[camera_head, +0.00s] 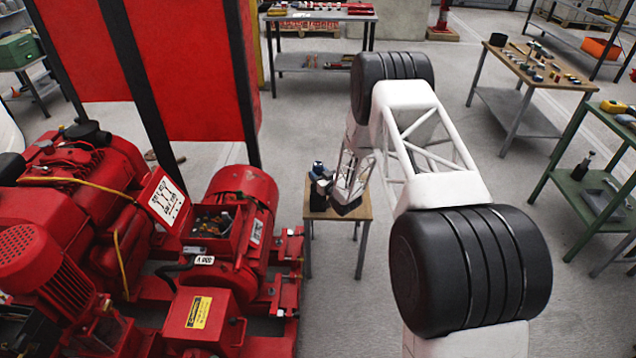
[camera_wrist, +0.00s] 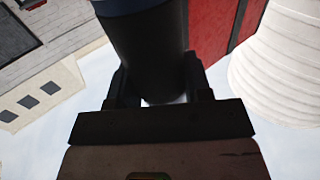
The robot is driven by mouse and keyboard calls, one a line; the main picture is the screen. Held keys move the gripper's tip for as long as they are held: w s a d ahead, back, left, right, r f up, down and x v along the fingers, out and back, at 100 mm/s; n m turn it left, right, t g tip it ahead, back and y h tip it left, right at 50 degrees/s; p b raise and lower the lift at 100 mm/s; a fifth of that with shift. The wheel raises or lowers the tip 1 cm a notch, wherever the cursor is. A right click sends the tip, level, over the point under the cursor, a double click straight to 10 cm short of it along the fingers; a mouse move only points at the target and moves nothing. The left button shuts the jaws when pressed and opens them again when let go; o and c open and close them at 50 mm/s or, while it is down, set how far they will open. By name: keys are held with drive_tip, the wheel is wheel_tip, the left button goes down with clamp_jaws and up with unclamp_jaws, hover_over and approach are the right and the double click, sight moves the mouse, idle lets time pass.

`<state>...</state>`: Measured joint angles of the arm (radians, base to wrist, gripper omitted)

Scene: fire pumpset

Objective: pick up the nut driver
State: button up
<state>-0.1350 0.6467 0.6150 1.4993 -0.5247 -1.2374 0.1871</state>
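In the head view a small blue-topped dark object (camera_head: 319,171) stands over the small wooden-topped table (camera_head: 365,207). At this size I cannot tell for certain that it is the nut driver. My gripper (camera_head: 335,185) is close beside it on its right, low over the table. In the wrist view a wide dark cylinder (camera_wrist: 150,50) with a blue edge at the top lies between the two fingers of my gripper (camera_wrist: 160,85). The fingers are very near its sides, but whether they press on it is too dark to tell. Its far end is hidden.
Red pump machinery (camera_head: 235,230) stands close to the left of the small table, with a red cabinet (camera_head: 170,70) behind it. A wooden-topped bench (camera_head: 545,75) and a green table (camera_head: 590,165) stand at the right. The floor between is clear.

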drive_tip(key=shift+c, duration=1.4)
drive_tip(key=shift+r, duration=0.25)
drive_tip(key=shift+r, duration=4.9)
